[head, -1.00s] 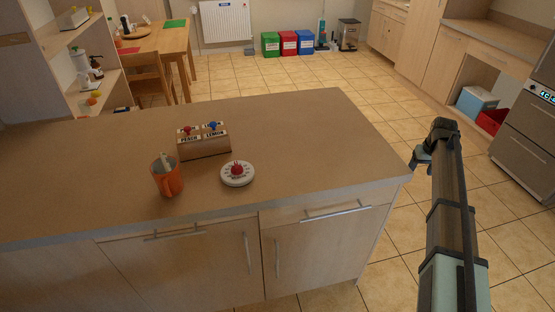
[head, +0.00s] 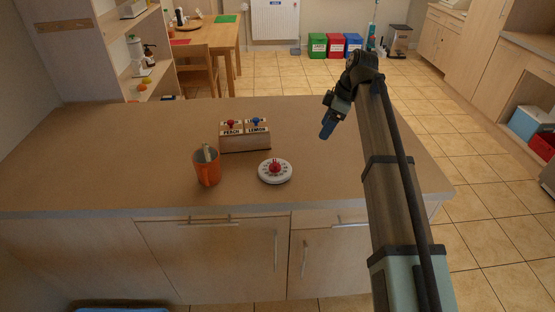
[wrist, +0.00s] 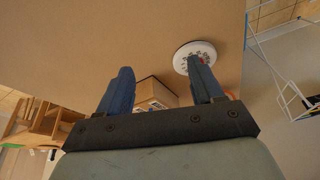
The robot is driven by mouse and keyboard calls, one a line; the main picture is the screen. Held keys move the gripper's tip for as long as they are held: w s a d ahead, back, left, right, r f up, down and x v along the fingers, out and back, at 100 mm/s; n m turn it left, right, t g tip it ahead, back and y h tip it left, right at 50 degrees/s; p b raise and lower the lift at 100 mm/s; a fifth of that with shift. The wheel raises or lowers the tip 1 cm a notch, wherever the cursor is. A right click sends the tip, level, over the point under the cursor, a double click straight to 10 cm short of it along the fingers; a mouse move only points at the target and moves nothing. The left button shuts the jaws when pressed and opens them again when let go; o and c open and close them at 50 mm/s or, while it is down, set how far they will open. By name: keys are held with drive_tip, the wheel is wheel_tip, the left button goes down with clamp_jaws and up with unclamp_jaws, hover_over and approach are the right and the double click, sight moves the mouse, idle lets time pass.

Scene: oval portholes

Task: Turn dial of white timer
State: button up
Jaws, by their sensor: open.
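The white timer (head: 275,171) is a round white disc with a red dial (head: 275,166) on top, lying on the counter near its front edge. In the wrist view the timer (wrist: 190,52) shows beyond the right finger, which partly hides its dial. My gripper (head: 327,130) is above the counter, to the right of the timer and farther back, apart from it. In the wrist view my gripper (wrist: 160,82) has its two blue fingers spread, with nothing held between them.
Left of the timer stands an orange mug (head: 207,169) with something inside. Behind the timer is a wooden box (head: 245,137) marked PEACH and LEMON, with a red and a blue knob. The counter (head: 100,150) is clear at left.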

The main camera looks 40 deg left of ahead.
sight(275, 162)
drive_tip(key=s+a+r+n+g, duration=0.1)
drive_tip(key=s+a+n, duration=0.15)
drive_tip(key=s, duration=0.25)
drive_tip(key=s+a+r+n, duration=0.2)
drive_tip(key=s+a, duration=0.1)
drive_tip(key=s, duration=0.1)
drive_tip(key=shift+m, duration=0.25)
drive_tip(key=x, duration=1.4)
drive_tip(key=shift+s+d, duration=0.1)
drive_tip(key=shift+d, duration=0.3)
drive_tip(key=shift+c, duration=0.4)
drive_tip(key=c, duration=1)
